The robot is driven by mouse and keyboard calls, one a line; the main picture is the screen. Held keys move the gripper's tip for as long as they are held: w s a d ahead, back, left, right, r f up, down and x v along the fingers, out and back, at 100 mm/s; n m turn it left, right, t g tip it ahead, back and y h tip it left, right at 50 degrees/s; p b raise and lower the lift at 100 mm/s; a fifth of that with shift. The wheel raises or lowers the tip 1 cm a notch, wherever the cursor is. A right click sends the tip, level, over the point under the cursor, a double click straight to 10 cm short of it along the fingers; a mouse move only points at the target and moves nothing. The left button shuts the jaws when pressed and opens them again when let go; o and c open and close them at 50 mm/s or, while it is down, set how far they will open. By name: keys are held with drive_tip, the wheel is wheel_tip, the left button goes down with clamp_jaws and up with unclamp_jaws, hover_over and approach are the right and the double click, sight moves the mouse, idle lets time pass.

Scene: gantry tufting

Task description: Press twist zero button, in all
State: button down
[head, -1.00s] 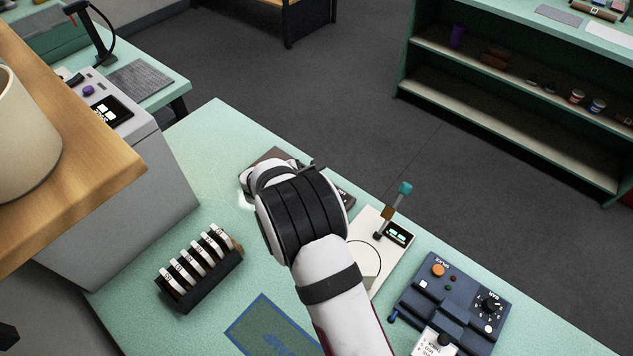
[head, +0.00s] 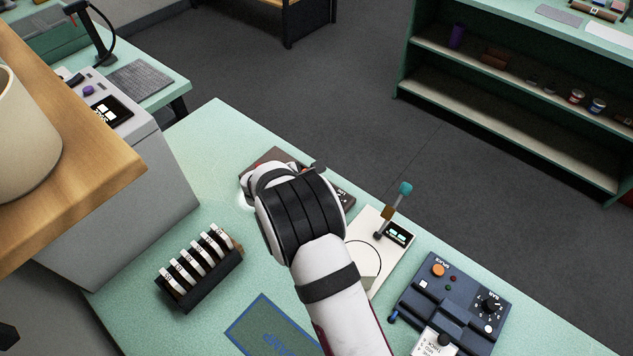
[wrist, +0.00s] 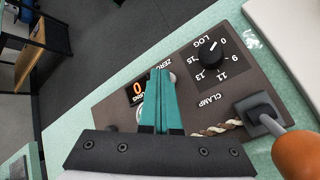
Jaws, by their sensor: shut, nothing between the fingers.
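A brown panel (wrist: 120,105) fills the middle of the wrist view, with a small orange-digit display (wrist: 136,91), a ZERO label (wrist: 171,65) and a round pale button (wrist: 173,77) beside that label. My gripper (wrist: 160,72) is shut and empty, its teal fingertips at the button's left edge in this view. The fingers cover part of the button; I cannot tell whether they touch it. In the head view the brown panel (head: 270,157) is mostly hidden behind my wrist, and the fingers are out of sight.
The panel also carries a black numbered knob (wrist: 210,53), a clamp (wrist: 262,113) with twisted yarn and an orange-handled lever (wrist: 298,153). A cream device (head: 368,262) and a blue control box (head: 450,300) stand to the right; a sample rack (head: 200,268) is left.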

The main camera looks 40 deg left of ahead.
drive_tip(key=shift+r, duration=0.85)
drive_tip(key=shift+r, duration=2.5)
